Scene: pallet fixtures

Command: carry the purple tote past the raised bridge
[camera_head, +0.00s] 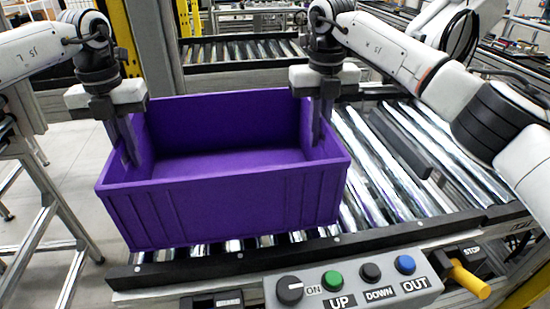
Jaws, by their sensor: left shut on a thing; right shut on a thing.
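The purple tote (225,205) is an open, empty box in the middle of the head view, above the near roller conveyor (385,165). Its left end overhangs the conveyor's left side. I cannot tell whether its base touches the rollers. My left gripper (124,140) is shut on the tote's left end wall, pointing down. My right gripper (322,120) is shut on the right end wall, also pointing down. The tote looks roughly level. I cannot pick out a raised bridge with certainty.
A control panel (355,285) with a knob and coloured buttons stands at the front. A yellow handle (470,279) is to its right. A dark bar (400,140) lies across the rollers right of the tote. Yellow posts (165,45) and another roller conveyor (240,50) stand behind.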

